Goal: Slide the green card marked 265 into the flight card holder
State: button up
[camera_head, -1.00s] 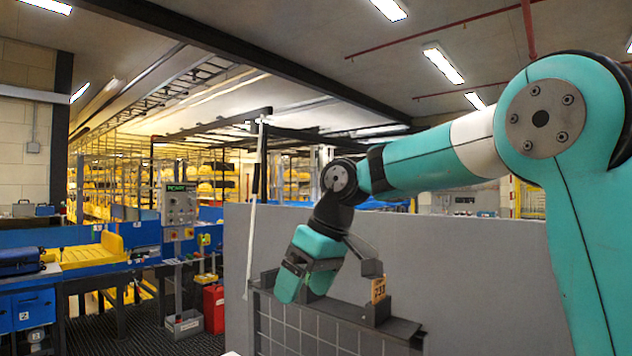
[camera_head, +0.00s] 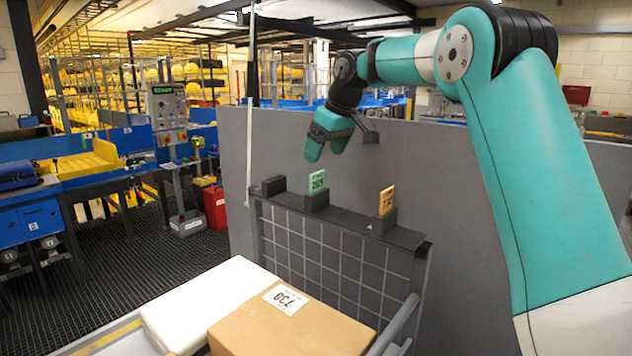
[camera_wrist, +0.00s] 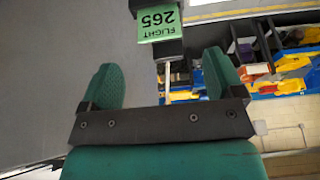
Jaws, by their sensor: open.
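The green card marked 265 (camera_head: 317,182) stands upright in a small black block on top of the dark grid rack (camera_head: 330,262). The card also shows upside down at the top of the wrist view (camera_wrist: 159,20), its black block (camera_wrist: 168,47) beside it. My gripper (camera_head: 314,150) is open and empty, above the green card in the head view and apart from it. In the wrist view my gripper (camera_wrist: 162,72) has its two green fingers spread, with the card beyond their tips. I cannot tell which block is the flight card holder.
An orange card (camera_head: 386,200) stands in another black block on the rack, to the right. An empty-looking black block (camera_head: 273,186) is at the left end. A grey panel (camera_head: 470,190) stands behind. A cardboard box (camera_head: 290,322) and a white box (camera_head: 205,300) lie in front.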

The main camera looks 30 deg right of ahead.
aim_at(315, 177)
jog(key=p+x, duration=0.1)
jog(key=x, duration=0.7)
jog(key=shift+w+f+p, duration=0.2)
jog(key=shift+f+p, duration=0.1)
jog(key=shift+f, duration=0.05)
jog(key=c, duration=1)
jog(key=shift+r, duration=0.1)
jog(key=shift+r, duration=0.15)
jog(key=shift+r+p, duration=2.25)
jog(key=shift+r, duration=0.2)
notch_tip(315, 177, up, 4)
jog(key=p, duration=0.3)
